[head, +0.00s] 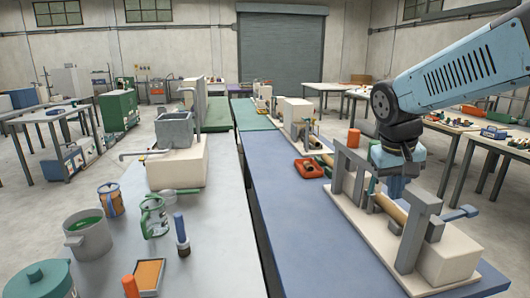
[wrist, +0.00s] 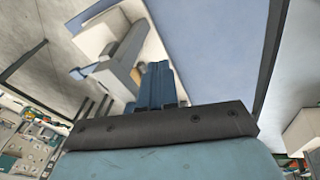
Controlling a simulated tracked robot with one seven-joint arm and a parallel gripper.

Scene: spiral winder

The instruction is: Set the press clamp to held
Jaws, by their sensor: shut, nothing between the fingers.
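The spiral winder (head: 357,225) stands at the right side of the blue table, with grey uprights on a cream base and a tan roller (head: 390,207) between them. A blue handle (head: 460,213) sticks out at its right. I cannot tell which part is the press clamp or how it is set. My gripper (head: 396,192) points down over the winder, close to the roller, and hides part of it. In the wrist view, my gripper (wrist: 157,75) is shut and empty beside a grey upright (wrist: 118,68); contact is unclear.
A red tray (head: 308,168) lies on the blue table (head: 300,215), left of and behind the winder. The table's left part is clear. A grey table (head: 215,225) with pots and jars stands at the left across a narrow gap. Another table (head: 475,140) is behind my arm.

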